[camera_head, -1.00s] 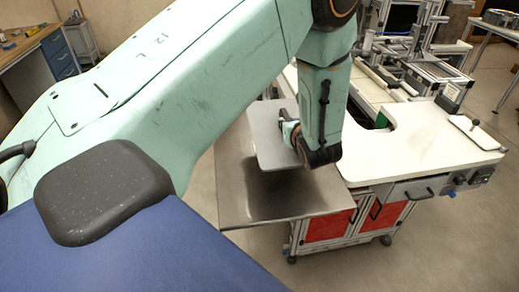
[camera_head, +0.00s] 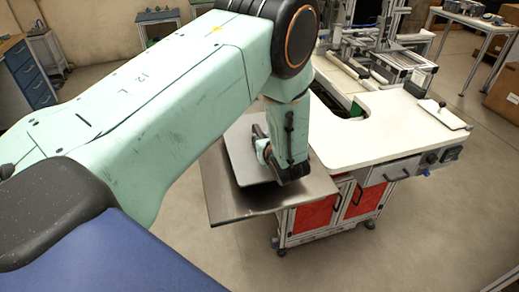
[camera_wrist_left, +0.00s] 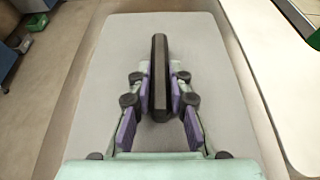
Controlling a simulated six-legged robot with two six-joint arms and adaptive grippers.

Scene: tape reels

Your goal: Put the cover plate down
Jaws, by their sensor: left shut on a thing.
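The cover plate is a light grey flat sheet with rounded corners (camera_head: 237,150) and a dark bar handle, which stands up in the middle of the left wrist view (camera_wrist_left: 159,60). My left gripper (camera_head: 263,150) is shut on this handle, with its purple finger pads (camera_wrist_left: 160,98) on both sides of it. The plate lies roughly flat over the bare metal shelf (camera_head: 222,203) at the left end of the white bench. A narrow shadow shows under its near edge; I cannot tell whether it touches the shelf. My arm hides part of the plate. My right gripper is not in view.
The white worktop (camera_head: 400,130) adjoins the shelf on the right, with red cabinet doors (camera_head: 314,214) below. Metal frame equipment (camera_head: 385,55) stands behind it. The floor in front of the bench is clear.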

